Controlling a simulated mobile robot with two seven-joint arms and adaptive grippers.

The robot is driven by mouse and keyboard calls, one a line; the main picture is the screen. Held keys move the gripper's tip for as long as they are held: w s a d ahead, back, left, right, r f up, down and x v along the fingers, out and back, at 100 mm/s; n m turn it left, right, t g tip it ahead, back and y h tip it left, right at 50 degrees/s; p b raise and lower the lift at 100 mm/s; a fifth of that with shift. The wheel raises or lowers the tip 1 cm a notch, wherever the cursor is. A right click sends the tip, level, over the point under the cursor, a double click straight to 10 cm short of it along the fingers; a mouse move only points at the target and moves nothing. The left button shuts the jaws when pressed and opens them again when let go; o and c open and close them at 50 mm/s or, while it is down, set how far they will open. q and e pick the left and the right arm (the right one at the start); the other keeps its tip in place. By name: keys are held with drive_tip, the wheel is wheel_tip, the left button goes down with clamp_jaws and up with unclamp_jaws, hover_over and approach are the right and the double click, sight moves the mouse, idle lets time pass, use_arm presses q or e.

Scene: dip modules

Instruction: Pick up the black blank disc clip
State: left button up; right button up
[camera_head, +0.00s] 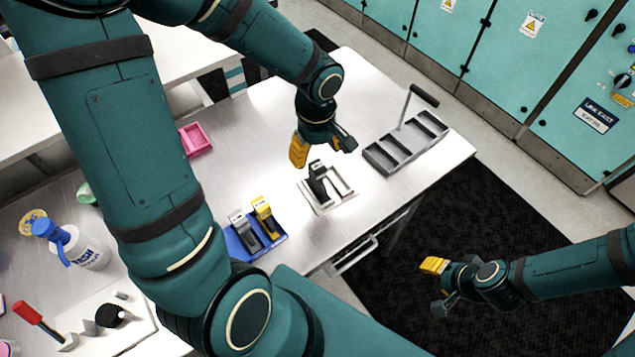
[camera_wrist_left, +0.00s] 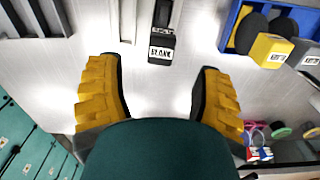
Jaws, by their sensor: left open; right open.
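The black blank disc clip (camera_head: 317,180) stands in a pale slotted holder (camera_head: 345,198) near the table's front edge. In the left wrist view the clip (camera_wrist_left: 161,47) shows a white "BLANK" label and lies beyond the gap between my fingers. My left gripper (camera_head: 321,147) is open and empty, above and just behind the clip in the head view. Its yellow-padded fingers (camera_wrist_left: 158,92) are spread wide in the wrist view. I see no contact with the clip. My right gripper (camera_head: 438,285) is open and empty, out over the dark floor mat.
A blue holder (camera_head: 236,246) with a grey clip (camera_head: 242,226) and a yellow clip (camera_head: 265,213) stands left of the pale holder. A grey compartment tray (camera_head: 408,145) with a raised handle is at right. A pink tray (camera_head: 196,140) and a spray bottle (camera_head: 86,250) are further left.

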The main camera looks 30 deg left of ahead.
sight(317, 166)
use_arm(q)
drive_tip(key=shift+s+d+f, duration=0.1)
drive_tip(key=shift+f, duration=1.3)
drive_tip(key=shift+s+d+f, duration=0.1)
drive_tip(key=shift+f, duration=1.25)
clamp_jaws()
